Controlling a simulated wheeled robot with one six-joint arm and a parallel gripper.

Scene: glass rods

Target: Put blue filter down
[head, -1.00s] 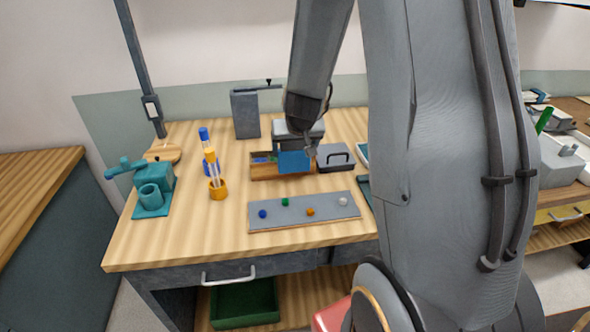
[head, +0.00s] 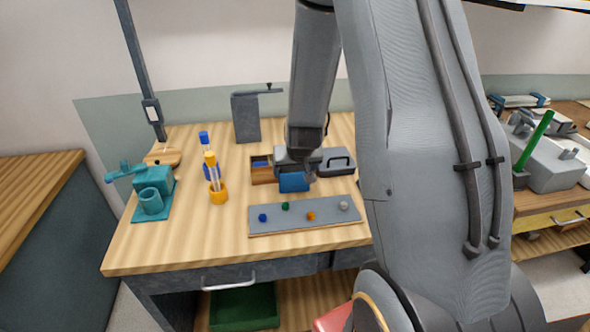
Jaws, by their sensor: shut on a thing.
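The blue filter (head: 294,182) is a flat blue plate held upright in front of the wooden box. My gripper (head: 296,168) is shut on its upper part. The filter hangs over the gap between the wooden box (head: 262,176) and the grey board (head: 330,217); I cannot tell whether it touches the table. The open box shows a blue piece inside at its left. My gripper and the filter hide the box's middle and right part.
The board carries blue, green, orange and white balls. A grey handled block (head: 337,162) stands at the right. A grey stand (head: 247,118) is behind. The front left table is clear.

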